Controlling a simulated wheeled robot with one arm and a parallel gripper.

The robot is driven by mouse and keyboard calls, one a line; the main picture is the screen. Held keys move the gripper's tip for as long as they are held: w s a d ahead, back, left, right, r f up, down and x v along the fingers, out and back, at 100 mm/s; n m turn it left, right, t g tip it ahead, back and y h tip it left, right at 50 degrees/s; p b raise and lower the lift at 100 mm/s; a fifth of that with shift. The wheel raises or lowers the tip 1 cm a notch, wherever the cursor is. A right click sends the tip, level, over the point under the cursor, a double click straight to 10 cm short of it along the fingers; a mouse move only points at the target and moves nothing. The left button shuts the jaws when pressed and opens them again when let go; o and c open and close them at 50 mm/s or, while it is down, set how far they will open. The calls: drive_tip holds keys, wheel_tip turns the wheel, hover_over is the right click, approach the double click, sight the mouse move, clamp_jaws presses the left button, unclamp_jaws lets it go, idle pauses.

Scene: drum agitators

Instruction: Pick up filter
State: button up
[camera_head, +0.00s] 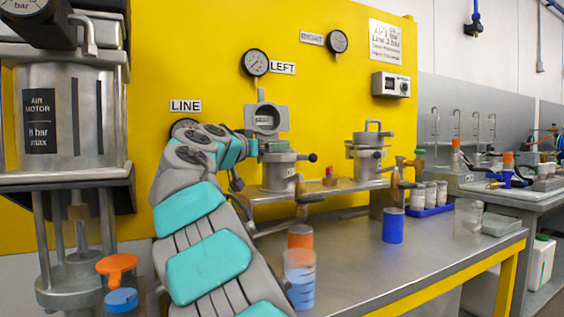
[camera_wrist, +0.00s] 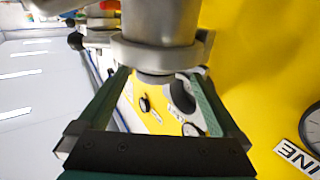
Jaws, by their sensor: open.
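No part that I can clearly identify as the filter shows. My gripper (camera_head: 256,146) is at the top of the left metal housing (camera_head: 279,172), whose round-windowed lid (camera_head: 266,119) stands upright. The arm hides part of this area. In the wrist view, my gripper (camera_wrist: 163,76) has its two dark green fingers spread apart. A grey metal cylindrical part with a wide collar (camera_wrist: 157,55) lies at their tips. I cannot tell whether the fingers touch it. The space between the fingers lower down is empty. A second metal housing (camera_head: 367,163) with a handle on top stands to the right.
Both housings stand on a raised metal shelf (camera_head: 330,190) against a yellow panel (camera_head: 200,60) with gauges. An orange-topped container (camera_head: 300,262) and a blue cup (camera_head: 393,226) stand on the bench below. A large air motor (camera_head: 65,115) stands at the left.

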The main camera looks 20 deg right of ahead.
drive_tip(key=x, duration=0.2)
drive_tip(key=p+x, duration=0.1)
drive_tip(key=x, duration=0.2)
drive_tip(key=shift+s+d+r, duration=0.1)
drive_tip(key=shift+d, duration=0.3)
drive_tip(key=shift+c, duration=0.2)
drive_tip(key=c, duration=1.3)
